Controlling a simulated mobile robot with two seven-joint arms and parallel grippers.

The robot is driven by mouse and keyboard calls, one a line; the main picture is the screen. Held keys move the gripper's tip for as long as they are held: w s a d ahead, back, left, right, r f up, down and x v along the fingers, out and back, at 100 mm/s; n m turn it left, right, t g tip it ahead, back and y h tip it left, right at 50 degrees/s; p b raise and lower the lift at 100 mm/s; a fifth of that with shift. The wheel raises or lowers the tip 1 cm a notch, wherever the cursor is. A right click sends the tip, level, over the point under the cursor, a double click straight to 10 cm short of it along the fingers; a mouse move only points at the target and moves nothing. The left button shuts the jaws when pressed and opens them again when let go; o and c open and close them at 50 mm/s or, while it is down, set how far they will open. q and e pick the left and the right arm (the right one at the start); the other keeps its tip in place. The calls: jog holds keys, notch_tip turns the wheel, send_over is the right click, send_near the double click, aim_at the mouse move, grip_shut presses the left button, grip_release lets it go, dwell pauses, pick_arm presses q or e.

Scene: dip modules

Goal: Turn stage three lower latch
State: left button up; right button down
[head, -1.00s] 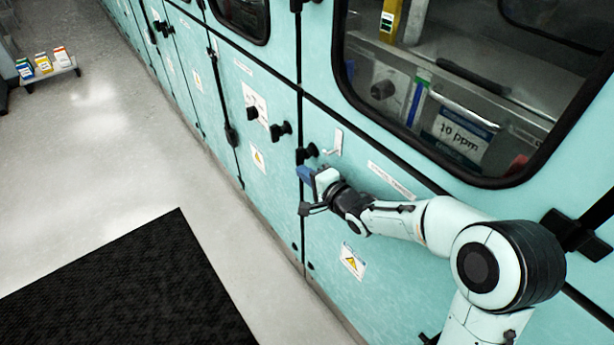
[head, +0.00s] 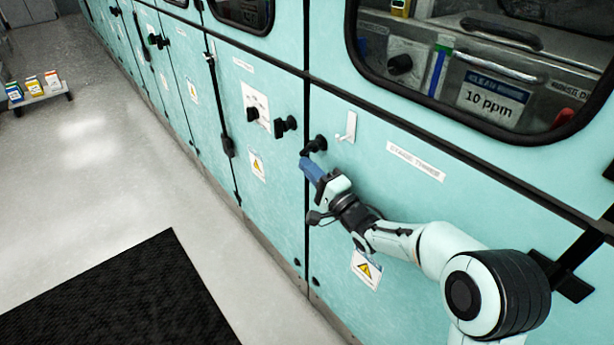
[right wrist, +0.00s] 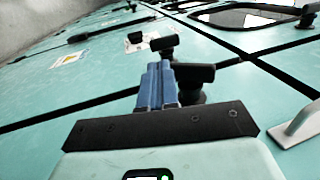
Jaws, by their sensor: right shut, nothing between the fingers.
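The stage three lower latch, a black knob-like handle (head: 316,144), sits on the teal panel left of the "STAGE THREE" label (head: 415,161). In the right wrist view the black latch (right wrist: 195,76) shows just right of the blue fingers. My right gripper (head: 305,160) is shut and empty, its blue fingertips just below and left of the latch. In the right wrist view its fingers (right wrist: 157,70) lie together alongside the latch; I cannot tell if they touch it. My left gripper is not in view.
A white hook-like handle (head: 347,127) stands right of the latch. Another black latch (head: 286,126) and a black knob (head: 253,115) are on the neighbouring panel. A black mat (head: 120,295) lies on the open floor. A low cart (head: 38,97) holds small boxes.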

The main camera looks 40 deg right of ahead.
jog(key=shift+w+f+p, duration=0.3)
jog(key=shift+w, duration=0.65)
dwell(0.9)
